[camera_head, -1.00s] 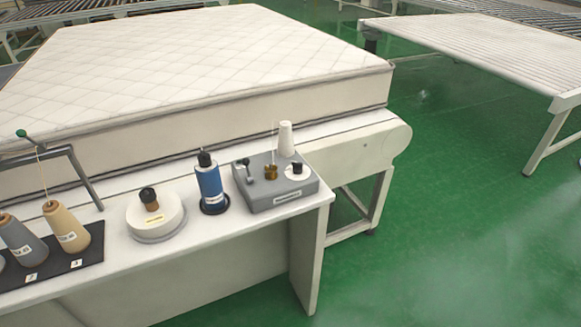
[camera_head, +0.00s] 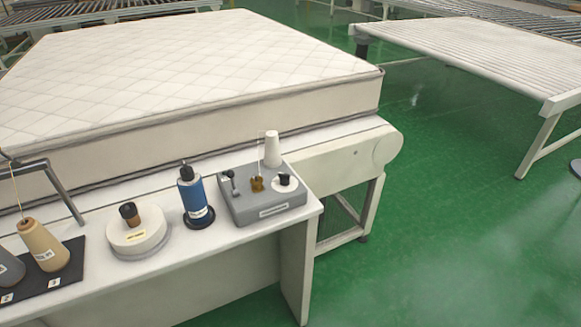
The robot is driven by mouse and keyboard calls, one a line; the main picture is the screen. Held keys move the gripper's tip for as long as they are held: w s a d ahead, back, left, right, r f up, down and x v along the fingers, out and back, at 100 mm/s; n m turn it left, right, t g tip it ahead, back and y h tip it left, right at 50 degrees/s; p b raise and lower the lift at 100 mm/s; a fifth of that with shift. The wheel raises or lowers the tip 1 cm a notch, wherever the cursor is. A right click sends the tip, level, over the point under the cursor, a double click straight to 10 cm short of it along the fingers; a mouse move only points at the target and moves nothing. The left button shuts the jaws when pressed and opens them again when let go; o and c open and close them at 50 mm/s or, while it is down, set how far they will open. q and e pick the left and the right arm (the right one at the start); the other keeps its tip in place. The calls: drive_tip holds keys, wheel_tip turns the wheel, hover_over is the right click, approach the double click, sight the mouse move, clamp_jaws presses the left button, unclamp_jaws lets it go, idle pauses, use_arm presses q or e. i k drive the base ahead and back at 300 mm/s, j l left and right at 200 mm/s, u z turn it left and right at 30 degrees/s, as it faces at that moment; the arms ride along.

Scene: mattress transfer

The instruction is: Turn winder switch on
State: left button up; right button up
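The winder (camera_head: 264,207) is a grey box near the right end of the white table. A small lever switch with a dark knob (camera_head: 233,181) stands at its left side. A brass-coloured part (camera_head: 257,184) and a white disc with a black knob (camera_head: 285,181) sit on its top. A white cone (camera_head: 272,149) stands at its back edge. I cannot tell the switch's on or off position. Neither of my grippers shows in the head view.
Left of the winder stand a blue bottle (camera_head: 194,199), a round white device (camera_head: 138,232) and thread cones (camera_head: 42,244) on a black mat. A mattress (camera_head: 200,70) lies on a conveyor behind the white table (camera_head: 190,262). Green floor (camera_head: 450,230) is clear at right.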

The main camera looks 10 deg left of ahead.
sight(284, 179)
drive_tip(key=i+l+u, duration=0.2)
drive_tip(key=u, duration=0.15)
drive_tip(key=i+l+u, duration=0.35)
drive_tip(key=k+j, duration=0.1)
